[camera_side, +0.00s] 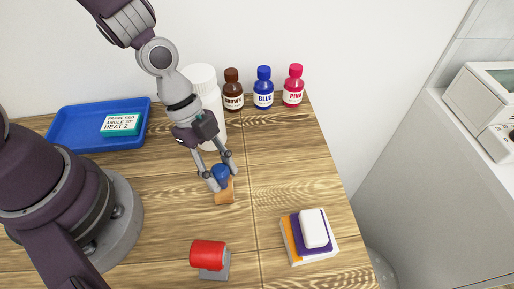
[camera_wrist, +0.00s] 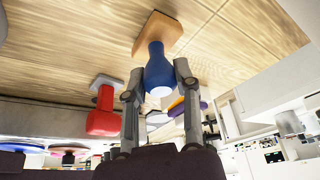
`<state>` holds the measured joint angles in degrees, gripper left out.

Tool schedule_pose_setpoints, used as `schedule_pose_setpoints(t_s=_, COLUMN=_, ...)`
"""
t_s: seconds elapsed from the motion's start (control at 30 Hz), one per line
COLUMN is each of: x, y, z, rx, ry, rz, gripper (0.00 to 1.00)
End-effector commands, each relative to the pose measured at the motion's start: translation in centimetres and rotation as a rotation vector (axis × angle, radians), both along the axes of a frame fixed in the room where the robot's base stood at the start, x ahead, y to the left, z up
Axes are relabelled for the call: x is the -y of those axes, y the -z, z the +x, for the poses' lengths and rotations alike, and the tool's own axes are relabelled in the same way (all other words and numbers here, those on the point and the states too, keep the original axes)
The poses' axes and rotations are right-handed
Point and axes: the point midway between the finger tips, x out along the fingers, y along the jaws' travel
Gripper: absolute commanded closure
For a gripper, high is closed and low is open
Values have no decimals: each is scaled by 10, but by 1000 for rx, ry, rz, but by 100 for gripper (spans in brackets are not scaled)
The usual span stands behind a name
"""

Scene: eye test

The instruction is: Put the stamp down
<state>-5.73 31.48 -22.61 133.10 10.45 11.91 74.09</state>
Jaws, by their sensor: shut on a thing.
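A stamp with a blue handle (camera_side: 220,172) and a flat orange-brown base (camera_side: 225,192) is near the middle of the wooden table (camera_side: 285,170). My gripper (camera_side: 217,178) is shut on the blue handle, with a finger on each side. In the wrist view the blue handle (camera_wrist: 154,68) sits between the fingertips of my gripper (camera_wrist: 155,78), and the base (camera_wrist: 158,34) points toward the wood. The stamp looks close to upright, with its base down. I cannot tell whether the base touches the table or hangs just above it.
A red-handled thing with a grey base (camera_side: 209,256) stands at the front. A stack of orange, purple and white pieces (camera_side: 312,235) lies front right.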

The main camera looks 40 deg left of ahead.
Motion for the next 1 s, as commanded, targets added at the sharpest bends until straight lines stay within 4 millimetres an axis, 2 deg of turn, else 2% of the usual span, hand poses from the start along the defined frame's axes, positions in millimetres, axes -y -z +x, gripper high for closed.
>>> schedule_pose_setpoints(t_s=0.27, x=0, y=2, z=0, rx=-1, ry=-1, rz=0, gripper=100)
schedule_pose_setpoints(t_s=0.3, x=0, y=3, z=0, rx=-2, ry=0, rz=0, gripper=69)
schedule_pose_setpoints(t_s=0.5, x=0, y=2, z=0, rx=0, ry=-1, rz=0, gripper=44)
schedule_pose_setpoints(t_s=0.83, x=0, y=0, z=1, rx=2, ry=-1, rz=0, gripper=44)
schedule_pose_setpoints(t_s=1.0, x=-8, y=-20, z=2, rx=8, ry=-5, rz=0, gripper=44)
